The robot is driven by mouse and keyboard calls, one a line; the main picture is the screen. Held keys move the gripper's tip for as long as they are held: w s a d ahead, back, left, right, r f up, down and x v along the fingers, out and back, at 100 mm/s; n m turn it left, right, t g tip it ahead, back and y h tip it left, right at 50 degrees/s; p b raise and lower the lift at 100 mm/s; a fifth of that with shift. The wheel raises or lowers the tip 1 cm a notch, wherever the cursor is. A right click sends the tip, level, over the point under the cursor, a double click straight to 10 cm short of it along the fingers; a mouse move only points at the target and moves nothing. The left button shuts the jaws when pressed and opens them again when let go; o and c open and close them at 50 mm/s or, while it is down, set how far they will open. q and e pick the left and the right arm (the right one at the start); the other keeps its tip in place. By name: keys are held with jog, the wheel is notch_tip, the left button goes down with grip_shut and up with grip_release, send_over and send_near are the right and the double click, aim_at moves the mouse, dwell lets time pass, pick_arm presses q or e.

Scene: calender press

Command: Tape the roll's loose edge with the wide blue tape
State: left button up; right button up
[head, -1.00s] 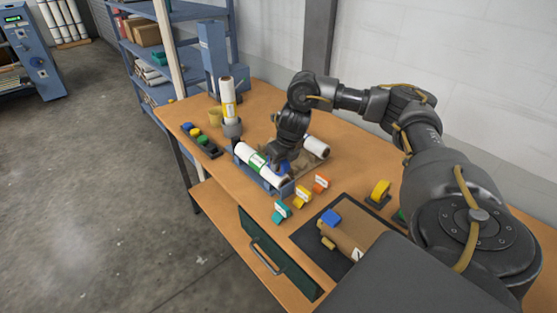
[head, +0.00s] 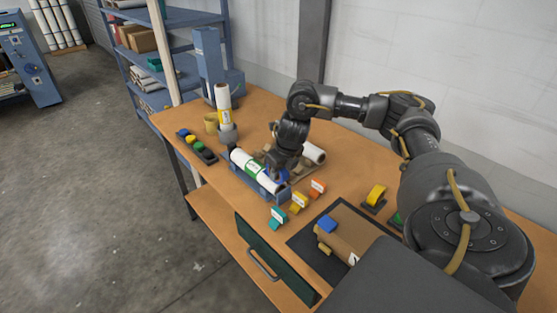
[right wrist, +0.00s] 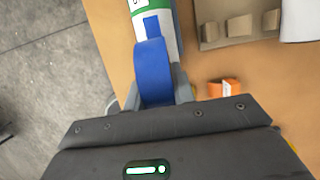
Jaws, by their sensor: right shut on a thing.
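The white roll (head: 250,167) with a green-marked label lies in a blue cradle (head: 272,194) on the bench. It also shows in the right wrist view (right wrist: 168,42). My right gripper (head: 280,171) is at the near end of the roll, shut on the wide blue tape (right wrist: 153,77); its fingers are mostly hidden. The tape is against or very close to the roll. A narrow blue strip (right wrist: 151,26) shows on the roll's white surface just beyond the tape. I cannot make out the roll's loose edge. My left gripper is not in view.
Teal (head: 278,217), yellow (head: 299,202) and orange (head: 318,188) labelled pieces stand right of the cradle. A brown package (head: 350,235) lies on a dark mat (head: 305,240). Another white roll (head: 315,152) lies behind my gripper. An upright roll (head: 224,105) stands at the back left.

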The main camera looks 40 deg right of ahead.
jog(key=shift+s, duration=0.1)
jog(key=shift+s, duration=0.5)
notch_tip(320, 180, up, 6)
jog(key=p, duration=0.5)
jog(key=shift+w+p, duration=0.1)
jog(key=shift+p, duration=0.25)
dwell(0.5)
